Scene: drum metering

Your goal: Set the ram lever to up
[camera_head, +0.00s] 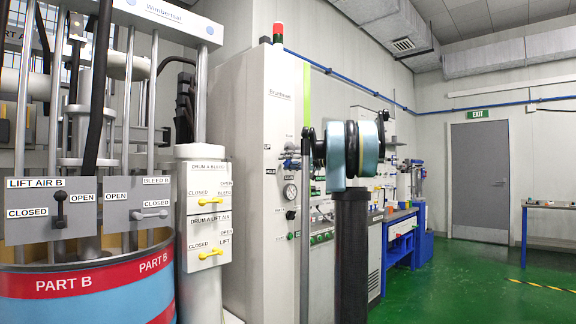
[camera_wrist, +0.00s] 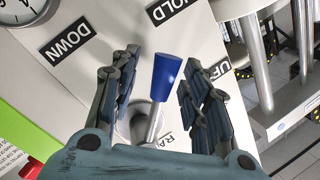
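The ram lever (camera_wrist: 167,78) has a blue handle on a metal stem and stands on a pale panel in the wrist view. Its handle points roughly toward the HOLD label (camera_wrist: 177,10), between the DOWN label (camera_wrist: 68,40) and the partly covered UP label (camera_wrist: 217,72). My gripper (camera_wrist: 160,72) is open, with one finger on each side of the handle. Gaps show on both sides, the right one smaller. A RAM label (camera_wrist: 169,139) is partly hidden behind my gripper. In the head view, my arm stands before the tall cabinet (camera_head: 262,130) and partly hides that area.
A gauge (camera_wrist: 25,10) sits at the wrist view's upper left. Metal posts (camera_wrist: 257,60) stand at its right. In the head view, drum equipment with a red and blue drum (camera_head: 85,290) is at left. Green floor (camera_head: 455,290) is open at right.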

